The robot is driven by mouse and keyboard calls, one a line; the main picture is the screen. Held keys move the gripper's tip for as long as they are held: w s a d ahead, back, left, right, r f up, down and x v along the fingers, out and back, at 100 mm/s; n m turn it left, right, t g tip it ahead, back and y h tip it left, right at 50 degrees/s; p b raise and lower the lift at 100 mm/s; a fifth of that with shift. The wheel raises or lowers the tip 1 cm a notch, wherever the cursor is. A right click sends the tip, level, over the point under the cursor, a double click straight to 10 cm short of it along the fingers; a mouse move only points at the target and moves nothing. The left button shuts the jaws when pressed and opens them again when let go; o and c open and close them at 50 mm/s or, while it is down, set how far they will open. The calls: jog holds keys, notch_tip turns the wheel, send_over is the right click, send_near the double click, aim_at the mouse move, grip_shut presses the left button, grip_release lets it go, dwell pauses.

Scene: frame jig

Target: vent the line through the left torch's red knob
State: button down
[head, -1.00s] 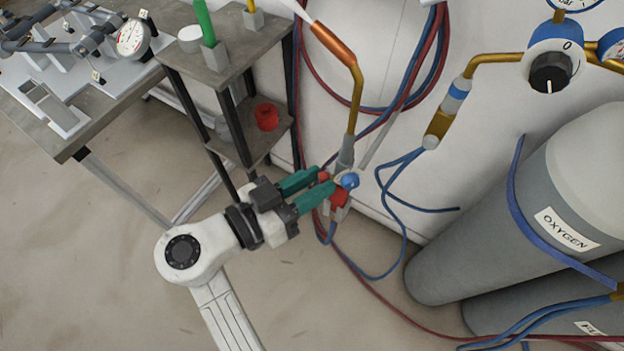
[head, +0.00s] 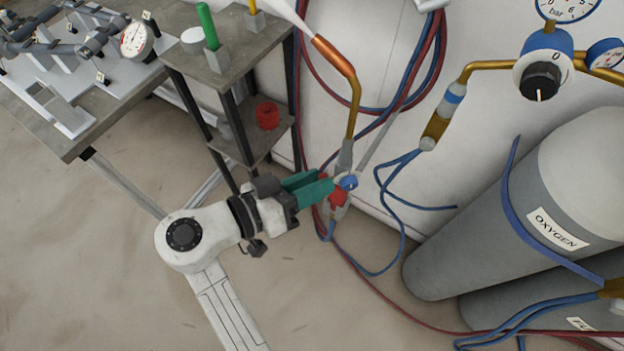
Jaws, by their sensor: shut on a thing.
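The torch (head: 354,105) hangs in front of the white panel, with a copper tip, a brass neck and a grey body. Its blue knob (head: 347,182) faces me at the lower end. Red fitting (head: 338,197) shows just below the blue knob. My gripper (head: 328,188) reaches in from the left, its teal fingers close together at the torch's lower end.
Blue and red hoses (head: 385,195) hang around the torch. The oxygen cylinder (head: 470,220) and regulator knob (head: 540,81) are at right. The floor at lower left is clear.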

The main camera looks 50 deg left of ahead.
jog(key=c, duration=0.9)
grip_release()
jog(key=shift+s, duration=0.15)
jog(key=b+v, duration=0.1)
jog(key=v, duration=0.9)
jog(key=shift+s, duration=0.3)
jog(key=shift+w, duration=0.1)
